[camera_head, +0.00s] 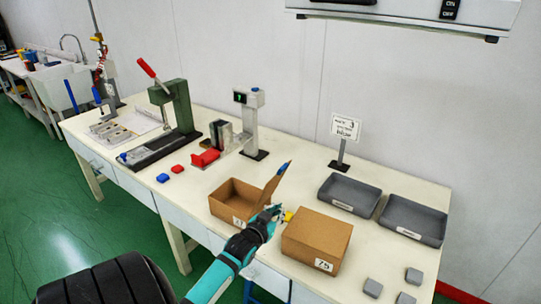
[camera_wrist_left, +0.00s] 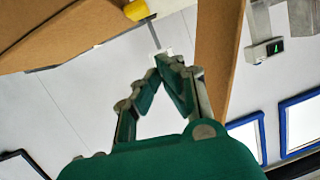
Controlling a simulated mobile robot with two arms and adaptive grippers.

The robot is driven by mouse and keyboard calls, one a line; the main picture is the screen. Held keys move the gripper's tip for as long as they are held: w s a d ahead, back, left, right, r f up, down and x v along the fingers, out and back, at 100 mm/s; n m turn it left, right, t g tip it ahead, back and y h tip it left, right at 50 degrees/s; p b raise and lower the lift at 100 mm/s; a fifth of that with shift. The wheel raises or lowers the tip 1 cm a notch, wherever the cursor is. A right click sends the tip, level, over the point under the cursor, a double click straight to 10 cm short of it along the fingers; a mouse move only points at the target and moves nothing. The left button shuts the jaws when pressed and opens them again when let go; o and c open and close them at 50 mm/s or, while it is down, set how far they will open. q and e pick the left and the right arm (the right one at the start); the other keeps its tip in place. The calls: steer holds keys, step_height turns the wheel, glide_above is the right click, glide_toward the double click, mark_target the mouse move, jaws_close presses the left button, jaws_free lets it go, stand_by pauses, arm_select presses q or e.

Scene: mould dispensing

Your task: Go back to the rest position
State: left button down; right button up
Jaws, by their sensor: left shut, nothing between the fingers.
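My left gripper (camera_head: 277,212) is at the end of the teal and black arm, between two cardboard boxes on the table. Its green fingers also show in the left wrist view (camera_wrist_left: 165,62), with their tips together and nothing between them. The open box (camera_head: 226,209) is to its left, with a raised flap (camera_head: 270,190) close to the gripper. The closed box (camera_head: 318,235), labelled 75, is just to its right. Whether the gripper touches either box is hard to tell. My right gripper is not in view.
A small yellow thing (camera_head: 289,215) is by the closed box. Two grey trays (camera_head: 349,193) (camera_head: 413,219) and several grey blocks (camera_head: 373,287) are on the right. A green press (camera_head: 178,108) and red and blue pieces (camera_head: 163,178) are on the left.

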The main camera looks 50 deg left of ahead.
arm_select(q)
steer(key=s+d+f+m+g+h+b, duration=0.15)
steer(key=s+d+f, duration=0.3)
steer(key=f, duration=0.55)
steer(key=s+d+f+g+h, duration=0.1)
steer(key=s+d+f+g, duration=0.3)
steer(key=f, duration=0.6)
steer(key=s+d+f+g+h, duration=0.1)
steer(key=s+d+f, duration=0.35)
steer(key=f, duration=0.65)
steer(key=s+d+f+m+g, duration=0.1)
steer(key=s+d+f, duration=0.3)
steer(key=s, duration=0.6)
steer(key=s+d+f+m+g+h+b, duration=0.1)
steer(key=s+d+f+g, duration=0.2)
steer(key=s+f, duration=0.5)
steer(key=s+d+f+m+g, duration=0.2)
steer(key=s+d+f, duration=0.3)
steer(key=s, duration=0.7)
steer(key=shift+d+f+g+h, duration=0.25)
steer(key=shift+f+g+h, duration=0.1)
steer(key=shift+f, duration=0.4)
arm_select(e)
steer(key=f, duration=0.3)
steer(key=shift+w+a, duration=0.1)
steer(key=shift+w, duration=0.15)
arm_select(q)
steer(key=shift+s, duration=0.1)
